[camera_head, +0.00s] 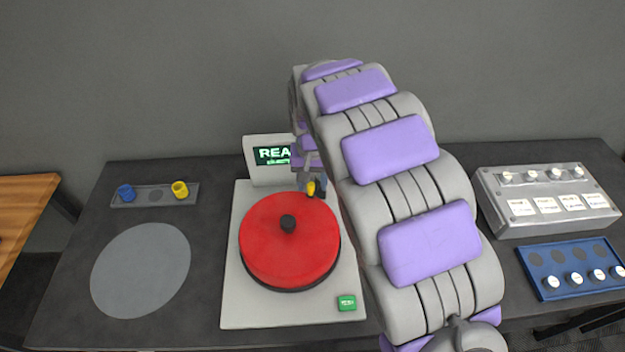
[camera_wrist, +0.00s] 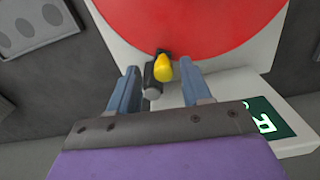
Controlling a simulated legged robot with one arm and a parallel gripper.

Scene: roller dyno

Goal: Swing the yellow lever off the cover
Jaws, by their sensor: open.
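The red round cover (camera_head: 288,245) with a dark centre knob lies on the light grey base; it also fills the top of the wrist view (camera_wrist: 185,25). The yellow lever (camera_head: 311,188) is at the cover's far right edge, and its yellow end reaches the cover's rim. In the wrist view the yellow lever (camera_wrist: 162,69) joins a dark pivot. My gripper (camera_wrist: 158,82) is open, with a finger on each side of the lever and visible gaps to it. In the head view my gripper (camera_head: 312,192) is at the lever, partly hidden by my arm.
A display (camera_head: 268,154) stands behind the base, partly hidden by my arm. A green button (camera_head: 347,303) is at the base's front right. A tray (camera_head: 154,196) holds a blue and a yellow piece. A grey switch box (camera_head: 545,205) and blue tray (camera_head: 572,268) stand right.

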